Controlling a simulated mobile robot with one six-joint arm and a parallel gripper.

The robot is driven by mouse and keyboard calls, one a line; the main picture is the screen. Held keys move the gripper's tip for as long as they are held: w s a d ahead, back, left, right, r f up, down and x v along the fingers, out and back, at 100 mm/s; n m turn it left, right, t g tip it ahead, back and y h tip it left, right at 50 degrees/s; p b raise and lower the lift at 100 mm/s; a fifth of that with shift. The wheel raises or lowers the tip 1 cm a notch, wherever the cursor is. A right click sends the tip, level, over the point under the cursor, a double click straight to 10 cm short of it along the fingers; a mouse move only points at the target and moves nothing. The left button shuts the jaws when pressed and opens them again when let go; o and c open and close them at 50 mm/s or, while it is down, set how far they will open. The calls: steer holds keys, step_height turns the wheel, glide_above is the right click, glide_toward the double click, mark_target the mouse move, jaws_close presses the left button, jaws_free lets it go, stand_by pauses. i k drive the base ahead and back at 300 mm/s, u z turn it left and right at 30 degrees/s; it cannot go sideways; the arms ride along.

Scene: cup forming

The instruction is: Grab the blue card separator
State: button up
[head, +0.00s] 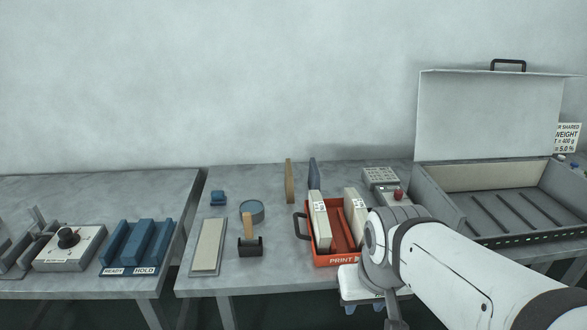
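A thin blue upright piece (313,174), which looks like the blue card separator, stands at the back of the middle table, just behind the red bin. A similar tan upright piece (289,181) stands to its left, apart from it. My gripper (364,308) is low in front of the red bin's right end, well short of the blue piece. Its two blue fingertips look apart with nothing visible between them. My arm comes in from the lower right. The lower part of the blue piece is partly hidden by the bin's contents.
The red bin (336,261) holds cream card blocks and has a dark handle at left. An open grey case (440,192) stands at right, beside a small box with a red knob (398,194). A blue READY/HOLD rack (128,271) sits on the left table. A gap separates the tables.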

mark_target(314, 182)
steer(key=z, duration=0.05)
steer(key=i, duration=1)
steer(key=u, duration=0.05)
